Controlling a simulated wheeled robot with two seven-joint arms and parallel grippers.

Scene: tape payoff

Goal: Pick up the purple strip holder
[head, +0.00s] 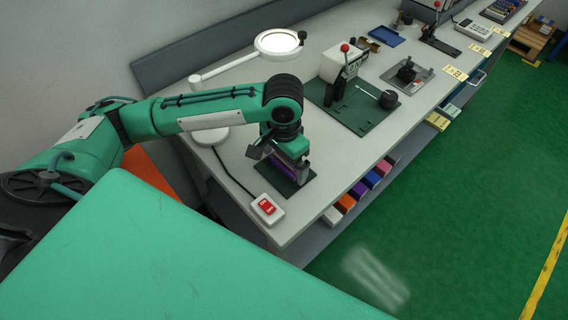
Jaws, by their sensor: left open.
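The purple strip holder (281,170) stands on a small dark mat (298,191) near the front left corner of the grey workbench. Only a little purple shows, because my left gripper covers most of it. My left gripper (287,161) points down right over the holder, with its jaws open. I cannot tell whether the fingers touch the holder. My right gripper is not in view.
A red switch box (267,207) with a cable sits just in front of the mat. A magnifier lamp (279,42) stands behind my left arm. A red-knobbed machine (343,62) is to the right. Coloured boxes (359,190) sit on the lower shelf.

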